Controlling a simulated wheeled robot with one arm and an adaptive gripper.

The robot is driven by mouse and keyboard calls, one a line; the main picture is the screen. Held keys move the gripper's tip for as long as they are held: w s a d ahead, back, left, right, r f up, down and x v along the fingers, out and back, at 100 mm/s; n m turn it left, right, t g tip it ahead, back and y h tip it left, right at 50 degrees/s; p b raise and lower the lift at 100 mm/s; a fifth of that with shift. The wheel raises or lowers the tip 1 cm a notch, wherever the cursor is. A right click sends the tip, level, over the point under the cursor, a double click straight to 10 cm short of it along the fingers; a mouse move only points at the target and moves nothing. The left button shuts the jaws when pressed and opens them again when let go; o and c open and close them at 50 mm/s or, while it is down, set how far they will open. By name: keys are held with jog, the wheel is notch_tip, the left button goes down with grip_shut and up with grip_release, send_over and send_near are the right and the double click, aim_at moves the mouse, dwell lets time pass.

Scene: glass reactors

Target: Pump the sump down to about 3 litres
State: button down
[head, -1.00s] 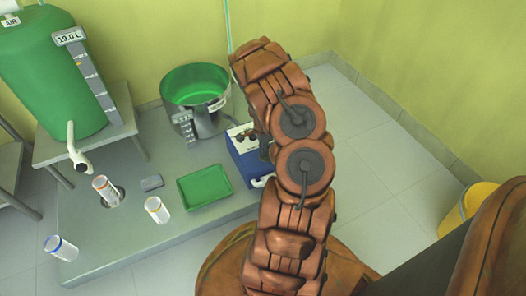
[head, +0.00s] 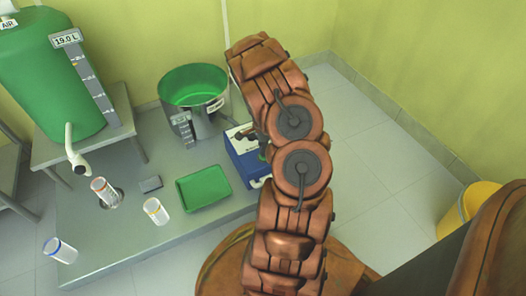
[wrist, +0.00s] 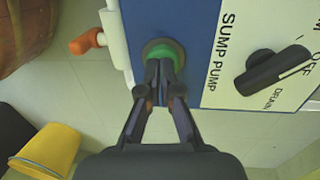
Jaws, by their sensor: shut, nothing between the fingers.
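The sump (head: 205,120) is a round metal tub holding green liquid (head: 195,84), with a level scale (head: 182,127) on its front; the reading is too small to tell. The blue pump box (head: 243,160) stands to its right. In the wrist view, the panel reads SUMP PUMP (wrist: 217,55) and has a round green button (wrist: 163,54) and a black knob (wrist: 272,72) with its pointer at or near OFF. My gripper (wrist: 163,64) is shut and empty, its fingertips at the green button; I cannot tell whether they press it. My arm hides it in the head view.
A green tank (head: 55,80) marked 19.0 L stands on a side stand at left. A green tray (head: 203,188), a small grey block (head: 150,184) and several cylinders stand on the grey platform (head: 120,235). A yellow bucket (head: 470,205) is at right.

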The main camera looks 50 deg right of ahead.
notch_tip(320, 180, up, 12)
jog(key=w+d+p, duration=0.1)
jog(key=p, duration=0.2)
jog(key=shift+w+p, duration=0.3)
jog(key=shift+w, duration=0.05)
jog(key=shift+r, duration=0.1)
